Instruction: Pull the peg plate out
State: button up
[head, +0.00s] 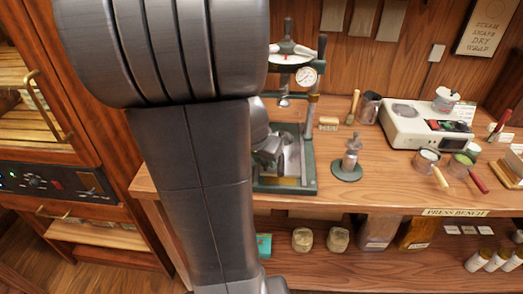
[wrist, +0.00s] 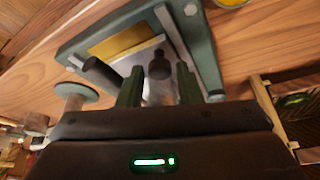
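The tea press (head: 309,150) stands on the bench, with a gauge and a green base frame. The pale metal peg plate (head: 292,160) sits low in the press, partly hidden by my arm. In the wrist view the peg plate (wrist: 140,56) lies inside the green frame (wrist: 205,60), beside a yellow strip. Two dark pegs show there: one (wrist: 100,73) left of my fingers, the other (wrist: 160,66) between and beyond the fingertips. My gripper (wrist: 158,82) is open, with its green fingers apart and visible gaps beside the peg. I cannot tell whether either finger touches it.
A small metal piece on a round green base (head: 347,168) stands right of the press. A white scale (head: 425,122), cups and brushes fill the bench's right side. Bare wood (head: 385,192) shows along the front edge. A shelf below holds wrapped cakes (head: 338,239) and jars.

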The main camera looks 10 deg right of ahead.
jog(key=p+v, duration=0.1)
jog(key=v, duration=1.2)
jog(key=shift+r, duration=0.25)
jog(key=shift+s+a, duration=0.1)
jog(key=b+x, duration=0.1)
jog(key=x, duration=1.2)
jog(key=shift+f, duration=0.35)
jog(key=shift+w, duration=0.2)
jog(key=shift+r, duration=0.15)
